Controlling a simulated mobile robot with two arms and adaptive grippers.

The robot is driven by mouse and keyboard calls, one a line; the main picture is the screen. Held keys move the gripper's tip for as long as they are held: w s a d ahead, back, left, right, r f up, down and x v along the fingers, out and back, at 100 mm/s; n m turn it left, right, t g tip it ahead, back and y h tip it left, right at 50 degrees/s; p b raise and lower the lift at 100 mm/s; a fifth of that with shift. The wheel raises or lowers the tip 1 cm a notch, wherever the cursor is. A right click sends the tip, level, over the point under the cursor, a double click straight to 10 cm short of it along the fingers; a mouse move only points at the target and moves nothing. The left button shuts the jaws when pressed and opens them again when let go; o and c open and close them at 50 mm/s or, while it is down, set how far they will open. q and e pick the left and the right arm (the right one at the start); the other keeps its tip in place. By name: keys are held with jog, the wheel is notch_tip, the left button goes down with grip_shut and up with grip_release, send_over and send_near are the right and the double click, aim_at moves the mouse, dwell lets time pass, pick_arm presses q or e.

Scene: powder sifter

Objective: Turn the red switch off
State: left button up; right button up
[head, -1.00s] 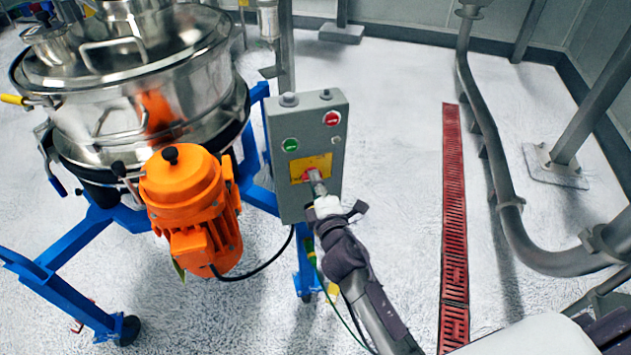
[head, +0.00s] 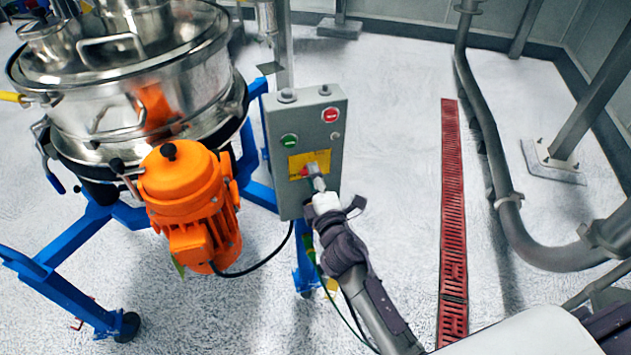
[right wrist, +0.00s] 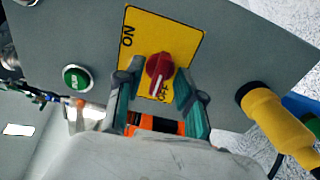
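The red switch (right wrist: 160,72) is a rotary knob on a yellow plate (right wrist: 187,42) marked ON at upper left and OFF below. Its grip lies nearly upright in the right wrist view, with its lower end close to the OFF mark. The plate is on the front of a grey control box (head: 330,165). My right gripper (right wrist: 157,82) is open, with one finger on each side of the knob's lower part and gaps showing. In the head view my right gripper (head: 316,182) is at the plate and partly covers the switch. My left gripper is out of view.
A green button (right wrist: 77,78) and a red button (head: 331,114) sit on the box. A yellow connector (right wrist: 270,115) juts from its edge. An orange motor (head: 190,205) and steel sifter (head: 135,90) on a blue frame stand left. Floor right of the box is open.

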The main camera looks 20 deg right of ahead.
jog(key=s, duration=1.2)
jog(key=shift+a, duration=0.25)
jog(key=s+a+f+m+g+y+p, duration=0.1)
jog(key=s+f+m+g, duration=0.3)
jog(key=f, duration=1.1)
jog(key=s+a+f+m+g+p, duration=0.15)
jog(key=s+f+g, duration=0.3)
jog(key=f, duration=1.05)
jog(key=s+d+f+m+g, duration=0.2)
jog(key=s+f, duration=0.4)
jog(key=s, duration=0.4)
jog(key=s+d+f+m+g, duration=0.3)
jog(key=s+f, duration=0.3)
jog(key=s, duration=0.4)
jog(key=s+d+f+m+g, duration=0.3)
jog(key=s+d+f+m, duration=0.1)
jog(key=s, duration=0.6)
notch_tip(320, 180, down, 3)
jog(key=shift+d+r+m, duration=0.1)
jog(key=shift+d+m, duration=0.1)
jog(key=shift+m, duration=0.25)
